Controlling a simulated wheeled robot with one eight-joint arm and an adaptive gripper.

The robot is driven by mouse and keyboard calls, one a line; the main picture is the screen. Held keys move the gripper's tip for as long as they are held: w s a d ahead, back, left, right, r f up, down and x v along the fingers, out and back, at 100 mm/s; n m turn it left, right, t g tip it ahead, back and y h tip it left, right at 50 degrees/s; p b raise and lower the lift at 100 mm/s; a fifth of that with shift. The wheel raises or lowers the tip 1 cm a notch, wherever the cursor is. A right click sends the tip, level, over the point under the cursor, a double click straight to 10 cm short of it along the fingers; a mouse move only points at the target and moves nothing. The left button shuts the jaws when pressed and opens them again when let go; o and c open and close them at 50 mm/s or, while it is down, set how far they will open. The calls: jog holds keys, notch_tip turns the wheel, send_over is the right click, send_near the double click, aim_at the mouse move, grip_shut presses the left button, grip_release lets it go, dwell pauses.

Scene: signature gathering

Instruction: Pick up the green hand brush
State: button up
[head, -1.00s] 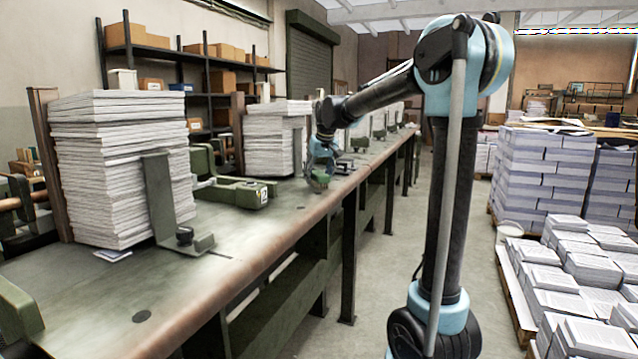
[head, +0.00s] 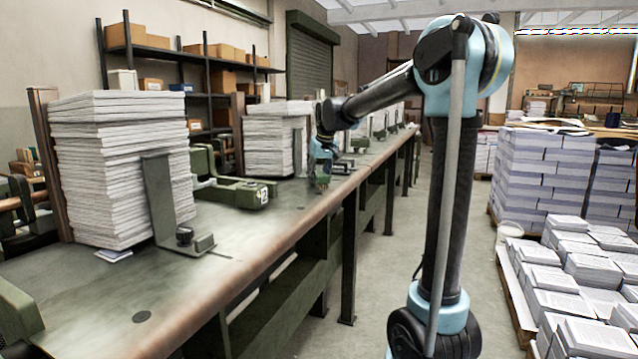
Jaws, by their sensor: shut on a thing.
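My gripper (head: 322,172) is at the end of my outstretched arm, over the front edge zone of the long green workbench (head: 245,240). It points down and looks small from here. It is shut on the green hand brush (head: 322,185), a small green shape at its fingertips. The fingers hide most of the brush. I cannot tell whether the brush touches the bench top.
Tall paper stacks stand on the bench at left (head: 115,170) and farther back (head: 270,140). The aisle floor (head: 385,260) is clear; paper pallets (head: 590,280) stand at right.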

aim_at(319, 173)
notch_tip(319, 173, up, 10)
jog(key=shift+r, duration=0.25)
dwell(0.5)
jog(key=o, duration=0.3)
jog(key=shift+c, duration=0.2)
